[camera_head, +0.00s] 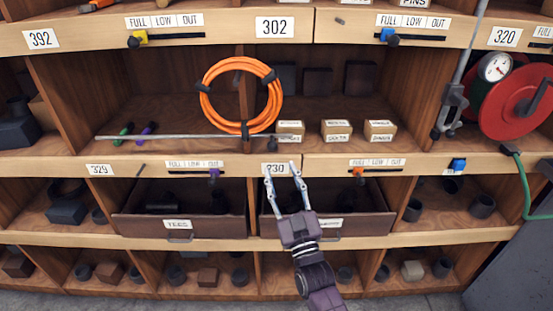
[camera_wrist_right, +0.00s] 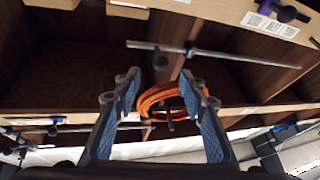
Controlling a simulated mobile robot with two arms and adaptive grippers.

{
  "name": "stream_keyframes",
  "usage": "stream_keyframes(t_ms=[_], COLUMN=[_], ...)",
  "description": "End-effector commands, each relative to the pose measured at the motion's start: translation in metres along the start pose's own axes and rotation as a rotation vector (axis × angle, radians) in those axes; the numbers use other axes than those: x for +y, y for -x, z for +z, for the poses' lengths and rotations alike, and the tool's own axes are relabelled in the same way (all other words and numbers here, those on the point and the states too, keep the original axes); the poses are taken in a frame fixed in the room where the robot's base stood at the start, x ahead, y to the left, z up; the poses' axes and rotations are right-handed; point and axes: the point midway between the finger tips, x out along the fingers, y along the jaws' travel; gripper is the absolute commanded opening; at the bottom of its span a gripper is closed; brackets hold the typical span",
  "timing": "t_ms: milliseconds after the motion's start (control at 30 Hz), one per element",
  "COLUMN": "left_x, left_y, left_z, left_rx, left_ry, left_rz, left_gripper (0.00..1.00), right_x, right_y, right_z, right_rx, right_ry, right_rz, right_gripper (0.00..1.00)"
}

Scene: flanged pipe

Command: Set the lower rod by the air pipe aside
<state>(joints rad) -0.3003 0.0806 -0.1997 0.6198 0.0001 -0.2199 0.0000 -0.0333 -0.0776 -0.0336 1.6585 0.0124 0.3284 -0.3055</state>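A long thin grey rod (camera_head: 190,137) lies roughly level along the front of the middle shelf, passing below a coiled orange hose (camera_head: 240,95). In the right wrist view the rod (camera_wrist_right: 240,56) crosses beyond my fingertips, and the orange coil (camera_wrist_right: 165,100) shows between the fingers. My right gripper (camera_head: 281,170) is open and empty, in front of the shelf edge by the 330 label, below and apart from the rod's right end. It also shows open in the right wrist view (camera_wrist_right: 160,78). My left gripper is not in view.
Three small labelled boxes (camera_head: 337,131) stand right of the coil. Green and purple pens (camera_head: 146,130) lie behind the rod's left part. Sliders with coloured knobs (camera_head: 358,171) run along the shelf edge. A red reel (camera_head: 515,100) with a gauge and grey pipe (camera_head: 463,60) stands at right.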

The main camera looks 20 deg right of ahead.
Motion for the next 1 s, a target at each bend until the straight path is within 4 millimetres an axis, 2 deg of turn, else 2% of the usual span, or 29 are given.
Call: stream_keyframes(t_ms=[100, 233, 767, 867, 967, 1000], left_x=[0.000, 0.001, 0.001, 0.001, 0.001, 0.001], left_y=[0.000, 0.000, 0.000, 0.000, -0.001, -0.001], left_z=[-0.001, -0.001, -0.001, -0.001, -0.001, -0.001], left_rx=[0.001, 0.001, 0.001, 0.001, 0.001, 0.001], left_ry=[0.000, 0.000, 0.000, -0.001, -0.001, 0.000], left_rz=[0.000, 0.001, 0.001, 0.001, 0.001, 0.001], left_gripper=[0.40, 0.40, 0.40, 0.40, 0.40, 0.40], right_x=[0.000, 0.000, -0.001, -0.008, -0.025, -0.033], right_y=[0.017, 0.025, 0.028, 0.034, 0.052, 0.064], right_z=[0.001, 0.000, 0.002, 0.022, 0.067, 0.090], right_rx=[-0.002, 0.000, -0.005, -0.049, -0.151, -0.207], right_ry=[0.001, 0.001, 0.000, -0.004, -0.016, -0.022], right_rz=[-0.001, -0.001, -0.003, -0.022, -0.064, -0.085], right_gripper=[0.38, 0.38, 0.38, 0.38, 0.38, 0.38])
